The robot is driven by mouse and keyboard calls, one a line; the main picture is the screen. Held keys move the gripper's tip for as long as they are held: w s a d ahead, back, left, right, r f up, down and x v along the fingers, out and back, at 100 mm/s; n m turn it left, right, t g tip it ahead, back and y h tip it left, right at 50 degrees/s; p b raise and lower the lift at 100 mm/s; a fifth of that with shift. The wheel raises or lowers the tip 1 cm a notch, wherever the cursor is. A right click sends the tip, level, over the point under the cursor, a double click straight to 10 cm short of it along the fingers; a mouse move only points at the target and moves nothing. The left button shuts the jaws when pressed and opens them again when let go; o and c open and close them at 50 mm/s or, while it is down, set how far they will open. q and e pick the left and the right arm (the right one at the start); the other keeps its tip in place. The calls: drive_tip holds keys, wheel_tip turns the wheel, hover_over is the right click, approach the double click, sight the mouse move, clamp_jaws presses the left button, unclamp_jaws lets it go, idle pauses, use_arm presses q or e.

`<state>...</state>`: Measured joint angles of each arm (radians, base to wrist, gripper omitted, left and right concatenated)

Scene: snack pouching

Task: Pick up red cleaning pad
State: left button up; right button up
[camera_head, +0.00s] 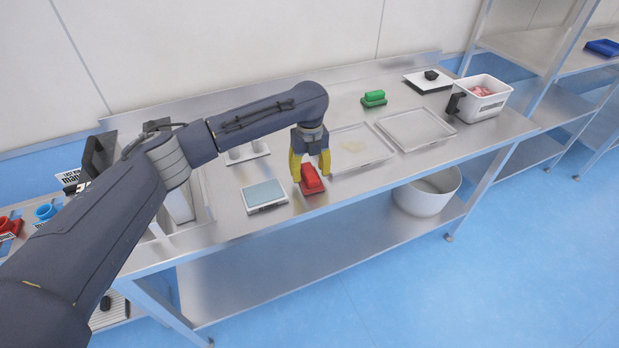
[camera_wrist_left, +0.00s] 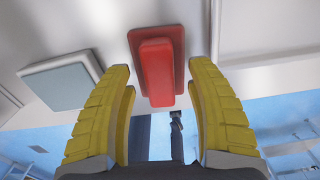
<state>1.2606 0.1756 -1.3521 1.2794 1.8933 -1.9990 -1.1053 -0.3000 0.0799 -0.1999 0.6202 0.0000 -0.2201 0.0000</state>
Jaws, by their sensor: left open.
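The red cleaning pad (camera_head: 311,180) lies on the steel table, right of the small scale. My left gripper (camera_head: 310,170) is open above it, with its yellow fingers on either side of the pad in the head view. In the left wrist view the red pad (camera_wrist_left: 157,68) shows ahead of and between the two open fingers (camera_wrist_left: 162,105), with a gap to each finger. I cannot tell exactly how high the fingertips are above the table. My right gripper is not in view.
A scale (camera_head: 264,195) stands left of the pad. Trays (camera_head: 417,129) lie to the right. A green pad (camera_head: 373,99) and a white container (camera_head: 482,98) are farther back. The table's front edge is close to the red pad.

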use_arm(q)
drive_tip(key=shift+f, duration=0.65)
drive_tip(key=shift+c, duration=0.5)
clamp_jaws()
